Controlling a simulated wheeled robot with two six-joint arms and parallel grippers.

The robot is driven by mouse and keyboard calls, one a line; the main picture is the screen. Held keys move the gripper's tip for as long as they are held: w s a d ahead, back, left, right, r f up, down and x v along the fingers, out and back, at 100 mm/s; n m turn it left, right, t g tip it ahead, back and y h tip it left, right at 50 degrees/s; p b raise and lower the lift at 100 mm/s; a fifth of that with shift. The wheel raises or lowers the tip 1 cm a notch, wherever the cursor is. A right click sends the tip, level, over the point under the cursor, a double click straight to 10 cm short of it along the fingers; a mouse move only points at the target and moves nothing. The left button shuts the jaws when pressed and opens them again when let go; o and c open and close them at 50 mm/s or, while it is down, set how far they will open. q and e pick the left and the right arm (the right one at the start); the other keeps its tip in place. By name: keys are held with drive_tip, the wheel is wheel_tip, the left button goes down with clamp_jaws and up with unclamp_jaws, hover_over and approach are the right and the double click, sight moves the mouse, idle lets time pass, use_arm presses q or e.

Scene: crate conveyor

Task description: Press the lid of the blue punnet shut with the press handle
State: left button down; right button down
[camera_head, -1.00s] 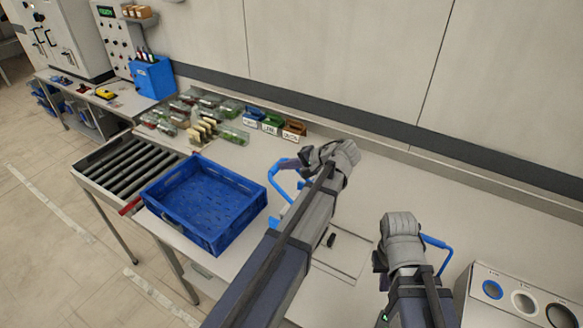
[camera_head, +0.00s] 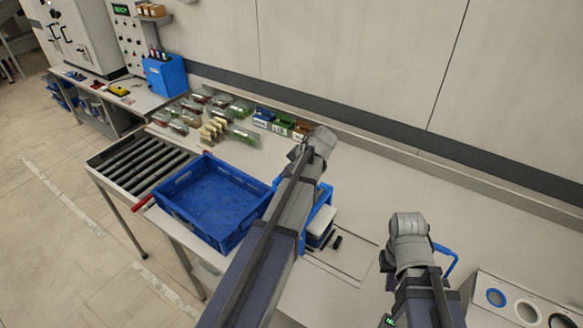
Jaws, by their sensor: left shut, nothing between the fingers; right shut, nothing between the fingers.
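My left gripper (camera_head: 297,152) is at the end of the arm that reaches up the middle of the view, above the bench. My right gripper (camera_head: 386,263) is lower and to the right, over the bench. Both are shut and empty; their fingertips are largely hidden by the wrists. A blue frame with a pale and dark block (camera_head: 320,230) stands just right of my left forearm, partly covered by it. I cannot tell whether this is the press. I cannot make out the press handle or the blue punnet with its lid.
A blue crate (camera_head: 175,188), seemingly empty, stands left of my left arm, beside a roller conveyor (camera_head: 138,165). Several filled clear packs (camera_head: 215,128) and small labelled bins (camera_head: 283,127) are along the back. A panel with round openings (camera_head: 527,312) is at right. The rear right bench is clear.

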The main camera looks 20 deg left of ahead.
use_arm(q)
drive_tip(key=f, duration=0.1)
drive_tip(key=a+h, duration=0.1)
drive_tip(key=f+h, duration=0.1)
drive_tip(key=shift+w+a+f, duration=0.15)
drive_tip(key=shift+a+f, duration=0.1)
drive_tip(key=shift+f, duration=0.1)
drive_tip(key=shift+a+f+g+h+b, duration=0.15)
drive_tip(key=shift+f+g+h+b, duration=0.15)
drive_tip(key=shift+f+h+b, duration=0.35)
drive_tip(key=shift+f+h, duration=0.25)
drive_tip(key=shift+s+f+b, duration=0.3)
drive_tip(key=shift+b, duration=0.35)
drive_tip(key=shift+s+f, duration=0.1)
drive_tip(key=shift+s, duration=0.05)
drive_tip(key=shift+d, duration=0.2)
drive_tip(key=shift+r+p, duration=0.5)
drive_tip(key=shift+p, duration=0.05)
drive_tip(key=a+p+v, duration=0.1)
drive_tip(key=p+v, duration=1.2)
drive_tip(key=shift+w+r, duration=0.35)
drive_tip(key=shift+w, duration=0.05)
